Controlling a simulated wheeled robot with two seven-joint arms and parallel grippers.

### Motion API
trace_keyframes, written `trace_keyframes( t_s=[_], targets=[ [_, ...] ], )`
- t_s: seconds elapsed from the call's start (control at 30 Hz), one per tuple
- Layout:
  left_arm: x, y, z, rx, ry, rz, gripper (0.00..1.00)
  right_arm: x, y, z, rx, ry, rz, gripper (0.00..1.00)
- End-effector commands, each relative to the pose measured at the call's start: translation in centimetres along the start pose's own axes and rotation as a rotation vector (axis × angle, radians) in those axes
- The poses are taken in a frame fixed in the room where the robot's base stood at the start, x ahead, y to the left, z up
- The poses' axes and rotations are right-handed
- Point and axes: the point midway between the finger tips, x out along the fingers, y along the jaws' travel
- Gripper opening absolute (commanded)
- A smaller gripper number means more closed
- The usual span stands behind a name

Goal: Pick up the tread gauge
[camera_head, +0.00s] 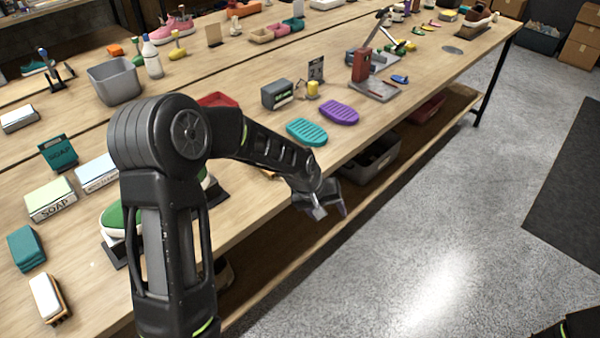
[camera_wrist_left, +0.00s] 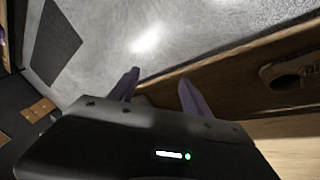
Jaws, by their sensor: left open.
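My left gripper (camera_head: 331,212) hangs just off the front edge of the wooden workbench (camera_head: 262,218), with its fingers pointing down over the floor side. In the left wrist view its two purple-grey fingers (camera_wrist_left: 159,80) are apart, with nothing between them. I cannot make out for certain which object is the tread gauge. A red upright device on a grey base (camera_head: 362,66) stands on the bench up and right of the gripper, and a small blue item (camera_head: 400,79) lies beside it. My right gripper is not in view.
A teal sole (camera_head: 306,132) and a purple sole (camera_head: 339,111) lie near the bench's front edge. A dark grey box (camera_head: 277,94) stands behind them. Soap boxes (camera_head: 50,199) are at the left. A shelf with bins (camera_head: 375,160) runs under the bench; the floor in front is clear.

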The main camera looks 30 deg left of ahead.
Motion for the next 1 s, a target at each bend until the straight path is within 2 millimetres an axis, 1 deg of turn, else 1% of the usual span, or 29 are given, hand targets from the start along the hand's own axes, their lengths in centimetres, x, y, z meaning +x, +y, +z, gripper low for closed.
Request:
trace_keyframes(
  t_s=[0.03,0.07,0.1,0.17,0.2,0.3,0.4,0.47,0.53,0.77,1.0],
  targets=[
    [3.5,0.1,4.3,0.063,-0.035,0.022,0.56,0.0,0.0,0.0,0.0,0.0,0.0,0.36],
    [5.3,0.1,7.0,0.102,-0.049,0.038,0.56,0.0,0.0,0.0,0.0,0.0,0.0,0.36],
    [7.6,-0.1,11.2,0.153,-0.074,0.055,0.56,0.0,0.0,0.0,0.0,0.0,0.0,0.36],
    [9.9,-0.9,17.5,0.212,-0.118,0.068,0.56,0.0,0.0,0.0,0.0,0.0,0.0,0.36],
    [10.8,-1.6,21.3,0.238,-0.152,0.071,0.56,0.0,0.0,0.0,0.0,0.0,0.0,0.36],
    [11.4,-3.2,28.9,0.277,-0.237,0.067,0.56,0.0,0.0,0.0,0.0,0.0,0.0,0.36],
    [11.2,-4.3,33.5,0.288,-0.306,0.061,0.56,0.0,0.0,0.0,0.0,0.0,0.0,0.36],
    [11.1,-4.7,35.0,0.29,-0.331,0.058,0.56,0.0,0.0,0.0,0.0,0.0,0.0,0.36],
    [11.0,-4.8,35.8,0.291,-0.346,0.057,0.56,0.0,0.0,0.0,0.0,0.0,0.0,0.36],
    [11.0,-4.9,35.8,0.29,-0.347,0.056,0.56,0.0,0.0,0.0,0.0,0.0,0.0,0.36],
    [11.0,-4.9,35.7,0.289,-0.346,0.056,0.37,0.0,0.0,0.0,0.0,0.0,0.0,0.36]
  ],
)
